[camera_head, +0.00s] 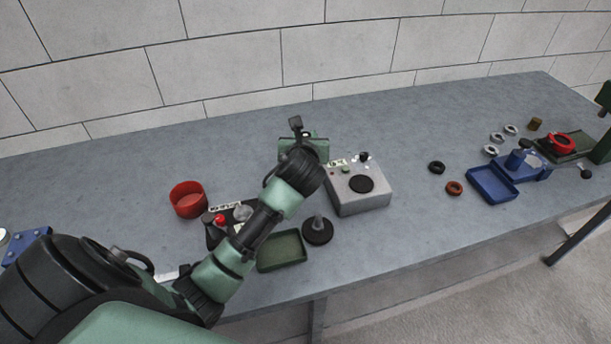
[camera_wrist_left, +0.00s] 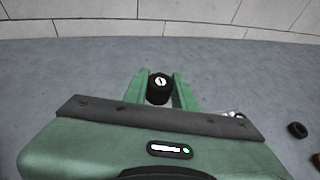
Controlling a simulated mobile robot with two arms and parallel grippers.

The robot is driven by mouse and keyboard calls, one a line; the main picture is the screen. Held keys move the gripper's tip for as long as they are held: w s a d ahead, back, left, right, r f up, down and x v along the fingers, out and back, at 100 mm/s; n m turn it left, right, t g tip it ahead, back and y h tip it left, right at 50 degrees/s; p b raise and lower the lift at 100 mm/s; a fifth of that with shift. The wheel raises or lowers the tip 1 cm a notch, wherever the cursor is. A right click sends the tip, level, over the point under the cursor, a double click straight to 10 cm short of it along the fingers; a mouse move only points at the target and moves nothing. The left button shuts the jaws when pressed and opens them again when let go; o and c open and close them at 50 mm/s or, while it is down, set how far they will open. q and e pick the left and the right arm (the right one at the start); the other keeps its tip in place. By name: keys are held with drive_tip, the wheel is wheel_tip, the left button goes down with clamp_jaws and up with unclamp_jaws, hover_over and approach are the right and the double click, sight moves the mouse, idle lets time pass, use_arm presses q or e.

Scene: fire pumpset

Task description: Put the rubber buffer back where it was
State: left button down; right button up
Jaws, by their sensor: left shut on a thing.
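My left gripper (camera_head: 308,138) is above the back part of the bench, behind the grey box, its far side partly hidden by my own arm in the head view. In the left wrist view its two green fingers (camera_wrist_left: 165,90) are shut on a black cylinder with a pale metal centre on top, which looks like the rubber buffer (camera_wrist_left: 158,92). The buffer is upright between the fingers. Its lower end is hidden, so I cannot tell whether it touches the bench. My right gripper is not in view.
The grey box (camera_head: 362,203) with a black disc on top stands beside my left gripper. A red cup (camera_head: 187,203), a green tray (camera_head: 282,252) and a black round base with a stem (camera_head: 317,232) are nearby. Rings and a blue tray (camera_head: 492,187) lie right. The back-left bench is clear.

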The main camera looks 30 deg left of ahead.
use_arm(q)
wheel_tip(320, 180, down, 8)
drive_tip(key=shift+f+b, duration=0.1)
drive_tip(key=shift+b, duration=0.3)
wheel_tip(320, 180, down, 5)
drive_tip(key=shift+f+b, duration=0.1)
drive_tip(key=shift+b, duration=0.4)
drive_tip(key=shift+f, duration=0.1)
drive_tip(key=c, duration=1.1)
unclamp_jaws()
drive_tip(key=shift+c, duration=0.2)
